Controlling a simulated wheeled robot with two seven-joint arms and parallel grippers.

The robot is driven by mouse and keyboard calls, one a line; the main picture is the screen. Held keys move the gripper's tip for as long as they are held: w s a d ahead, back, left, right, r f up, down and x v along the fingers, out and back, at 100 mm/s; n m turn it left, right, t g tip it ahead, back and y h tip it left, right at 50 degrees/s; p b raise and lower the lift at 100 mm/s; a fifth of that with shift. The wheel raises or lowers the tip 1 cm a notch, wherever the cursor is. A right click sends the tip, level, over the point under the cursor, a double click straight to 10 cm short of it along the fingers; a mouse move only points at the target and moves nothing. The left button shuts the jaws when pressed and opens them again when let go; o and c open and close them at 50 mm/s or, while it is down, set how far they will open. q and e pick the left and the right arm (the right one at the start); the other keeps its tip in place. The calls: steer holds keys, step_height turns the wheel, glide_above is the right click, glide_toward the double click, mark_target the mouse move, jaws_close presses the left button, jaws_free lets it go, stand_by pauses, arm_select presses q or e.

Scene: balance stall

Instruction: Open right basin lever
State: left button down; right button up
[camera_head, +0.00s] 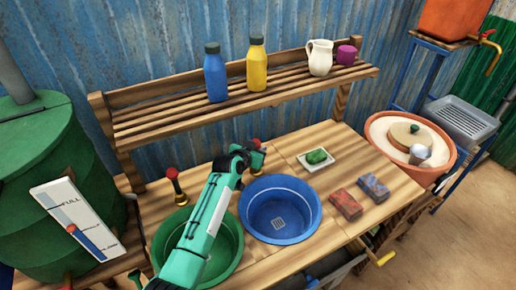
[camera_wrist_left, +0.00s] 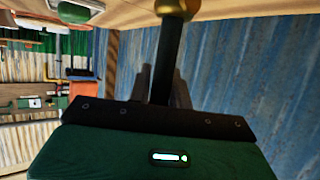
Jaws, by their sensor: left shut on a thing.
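The right basin (camera_head: 280,222) is blue, set in the wooden counter, with a drain grid in its floor. My left arm reaches across the green left basin (camera_head: 228,240). My left gripper (camera_head: 252,156) is behind the blue basin, at the right basin lever, and mostly hides it in the head view. In the left wrist view, my left gripper (camera_wrist_left: 163,90) is shut on the lever's dark stem (camera_wrist_left: 172,55), with a brass part (camera_wrist_left: 172,7) at the top of the picture. My right gripper is not in view.
The left basin's tap (camera_head: 174,180) with a red knob stands beside my arm. A slatted shelf (camera_head: 200,110) with bottles and a white jug (camera_head: 319,57) is above. A soap dish (camera_head: 318,167) and two blocks (camera_head: 346,204) lie right of the blue basin.

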arm_select(q)
steer(key=shift+r, duration=0.15)
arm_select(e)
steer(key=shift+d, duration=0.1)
arm_select(q)
steer(key=shift+s, duration=0.1)
steer(key=shift+s+d+f+m+t+b, duration=0.1)
steer(key=shift+s+d+m+t+b, duration=0.1)
steer(key=shift+s+m+t+b, duration=0.3)
steer(key=shift+s+d+f+m+t+b, duration=0.1)
steer(key=shift+s+d+m+t+b, duration=0.15)
steer(key=shift+m+t+b, duration=0.3)
steer(key=shift+s+r+t, duration=0.1)
steer(key=shift+s+t, duration=0.15)
steer(key=shift+s+d+r+m, duration=0.1)
steer(key=shift+d+r+m, duration=0.05)
steer(key=shift+m, duration=0.1)
steer(key=c, duration=1.3)
jaws_free()
steer(key=shift+s, duration=0.15)
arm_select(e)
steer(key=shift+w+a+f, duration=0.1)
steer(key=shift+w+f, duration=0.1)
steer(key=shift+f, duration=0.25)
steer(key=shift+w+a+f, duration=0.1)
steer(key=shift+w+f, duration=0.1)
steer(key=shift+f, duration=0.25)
